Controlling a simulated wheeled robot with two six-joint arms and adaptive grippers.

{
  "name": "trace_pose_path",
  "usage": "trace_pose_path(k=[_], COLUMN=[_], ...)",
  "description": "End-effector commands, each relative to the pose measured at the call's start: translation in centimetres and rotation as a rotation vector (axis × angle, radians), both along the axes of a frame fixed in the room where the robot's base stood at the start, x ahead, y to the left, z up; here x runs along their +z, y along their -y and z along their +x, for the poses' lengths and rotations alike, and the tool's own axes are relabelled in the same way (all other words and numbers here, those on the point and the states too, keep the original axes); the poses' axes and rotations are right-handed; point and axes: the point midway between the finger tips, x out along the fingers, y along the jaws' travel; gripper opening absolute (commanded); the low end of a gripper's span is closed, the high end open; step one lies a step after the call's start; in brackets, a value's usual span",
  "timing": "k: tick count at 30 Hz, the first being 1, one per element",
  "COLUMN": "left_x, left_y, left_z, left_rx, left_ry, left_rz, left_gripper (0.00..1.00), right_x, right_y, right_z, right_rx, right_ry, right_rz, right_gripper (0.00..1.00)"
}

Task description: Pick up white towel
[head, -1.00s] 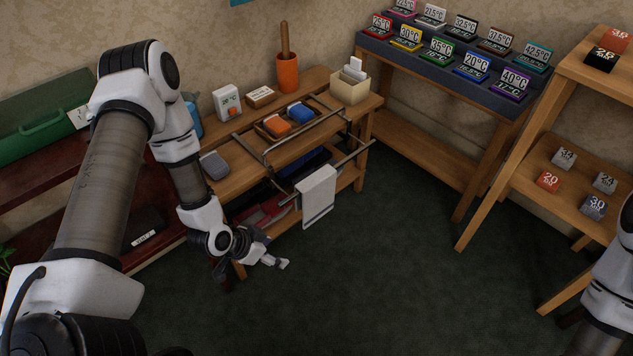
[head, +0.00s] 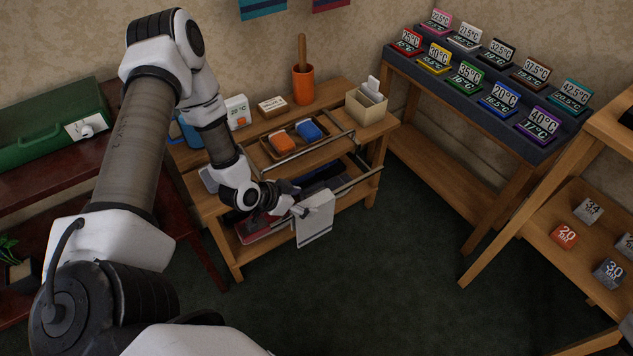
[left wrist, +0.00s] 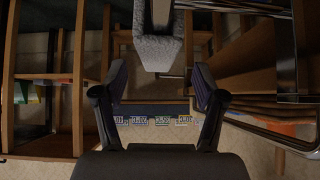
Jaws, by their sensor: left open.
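The white towel (head: 315,229) hangs over the front rail of the wooden trolley in the head view. In the left wrist view the towel (left wrist: 158,51) shows as a pale, fuzzy fold at the top middle, over a rail. My left gripper (head: 302,210) is at the left side of the towel's upper part, and its fingers partly cover it. In the left wrist view the jaws (left wrist: 160,76) are spread apart, with the towel's edge ahead and in line with the gap. I cannot tell whether a finger touches it. My right gripper is out of view.
The trolley (head: 196,208) carries a tray with an orange and a blue item (head: 307,130), an orange pot (head: 303,86) and a cream box (head: 368,106). A stand of temperature cards (head: 470,85) is behind right, a wooden shelf at far right. Dark floor is clear in front.

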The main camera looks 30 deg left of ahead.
Motion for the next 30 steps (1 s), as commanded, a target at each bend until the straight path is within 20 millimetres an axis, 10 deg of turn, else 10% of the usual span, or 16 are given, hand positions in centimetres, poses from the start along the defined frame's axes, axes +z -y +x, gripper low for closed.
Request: trace_pose_path(k=[14,20,30], left_x=[-2.9,-2.9,-2.7], left_y=[1.4,1.4,1.4], left_z=[2.9,2.9,3.0], left_rx=[0.001,0.001,0.0], left_ry=[0.0,0.0,0.0], left_rz=[-0.001,-0.001,0.0], left_gripper=[0.71,0.0,0.0], right_x=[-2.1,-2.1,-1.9], right_y=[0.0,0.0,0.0], right_z=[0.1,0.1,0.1], right_rx=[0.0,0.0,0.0], right_ry=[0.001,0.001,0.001], right_rz=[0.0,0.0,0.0], right_gripper=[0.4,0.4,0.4])
